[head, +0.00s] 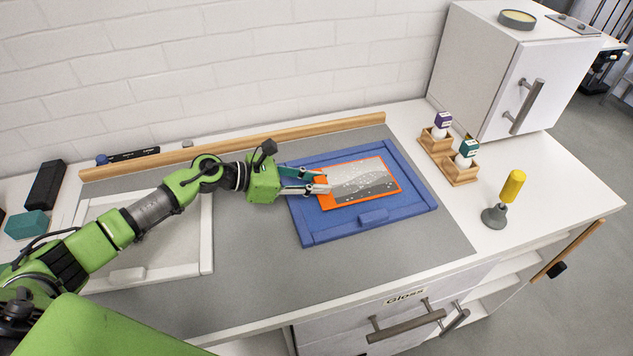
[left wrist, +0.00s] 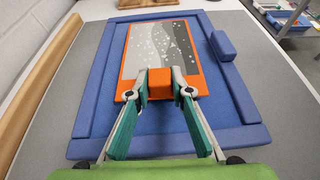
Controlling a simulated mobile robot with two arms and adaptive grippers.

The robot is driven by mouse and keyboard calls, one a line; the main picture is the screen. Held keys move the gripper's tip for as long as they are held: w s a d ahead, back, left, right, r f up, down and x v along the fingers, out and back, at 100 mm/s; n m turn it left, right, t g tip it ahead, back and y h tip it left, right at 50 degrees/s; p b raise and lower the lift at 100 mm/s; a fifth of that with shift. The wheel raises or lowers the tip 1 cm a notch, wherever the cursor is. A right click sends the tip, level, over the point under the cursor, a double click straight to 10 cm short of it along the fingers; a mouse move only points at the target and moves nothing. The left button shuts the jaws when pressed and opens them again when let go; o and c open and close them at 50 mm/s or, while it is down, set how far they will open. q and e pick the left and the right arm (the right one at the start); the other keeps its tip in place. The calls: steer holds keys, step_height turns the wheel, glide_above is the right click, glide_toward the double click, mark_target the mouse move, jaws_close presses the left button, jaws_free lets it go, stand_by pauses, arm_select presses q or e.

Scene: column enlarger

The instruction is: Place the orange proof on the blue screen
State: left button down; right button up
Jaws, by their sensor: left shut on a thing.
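The orange proof (head: 362,184), a flat orange-bordered card with a grey and white speckled picture, is over the blue screen (head: 417,207), inside its raised frame. It appears to lie flat, but I cannot tell whether it touches the screen's surface. My left gripper (head: 325,183) is shut on the proof's orange block-shaped grip at its near left end. In the left wrist view, the fingers (left wrist: 160,88) press that block from both sides, the proof (left wrist: 130,62) extends beyond, and the blue screen (left wrist: 238,97) surrounds it. My right gripper does not show.
A white-framed screen (head: 206,240) lies left, under my arm. A wooden rail (head: 300,133) runs along the wall. Wooden holders with small bottles (head: 460,172) and a yellow-handled tool (head: 513,187) stand right. A white cabinet (head: 490,70) stands back right.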

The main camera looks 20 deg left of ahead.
arm_select(q)
steer(key=shift+f, duration=0.5)
steer(key=shift+f, duration=0.1)
steer(key=shift+f, duration=0.15)
steer(key=c, duration=1.8)
jaws_free()
steer(key=shift+r, duration=0.25)
steer(key=b+v, duration=0.3)
steer(key=v, duration=0.8)
steer(key=shift+s+a+f+b, duration=0.1)
steer(key=shift+a+f+b, duration=0.05)
steer(key=shift+b, duration=0.25)
steer(key=shift+s+a+r, duration=0.2)
steer(key=shift+a+r, duration=0.05)
steer(key=shift+r, duration=0.05)
